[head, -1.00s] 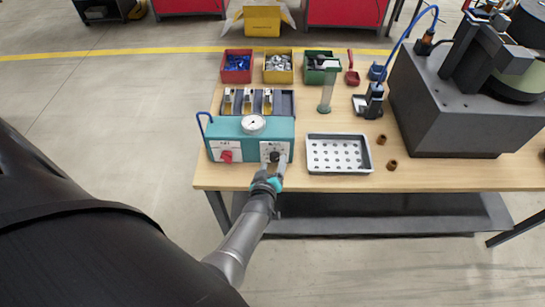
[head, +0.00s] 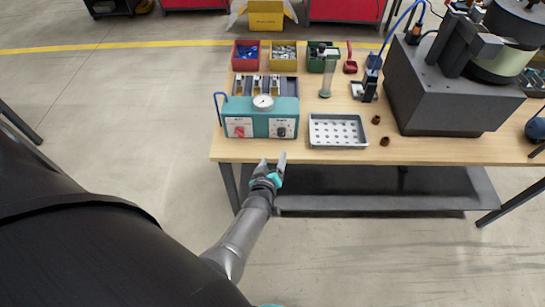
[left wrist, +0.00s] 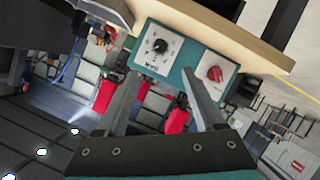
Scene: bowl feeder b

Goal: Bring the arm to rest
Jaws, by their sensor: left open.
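My left gripper (head: 273,162) is in front of the wooden table's (head: 400,152) near edge, below the teal control box (head: 262,122). Its two fingers are apart, with nothing between them. The box carries a red knob (head: 239,131), a black knob (head: 282,132) and a round gauge (head: 263,102). In the left wrist view the open fingers (left wrist: 160,105) point toward the box face, apart from the black knob (left wrist: 160,46) and red knob (left wrist: 215,73). My right gripper is in neither view.
A perforated tray (head: 338,145) lies right of the box, with two small brown parts (head: 385,141) beside it. A large grey feeder (head: 450,100) stands further right. Red (head: 245,67), yellow and green bins line the back. The floor in front of the table is clear.

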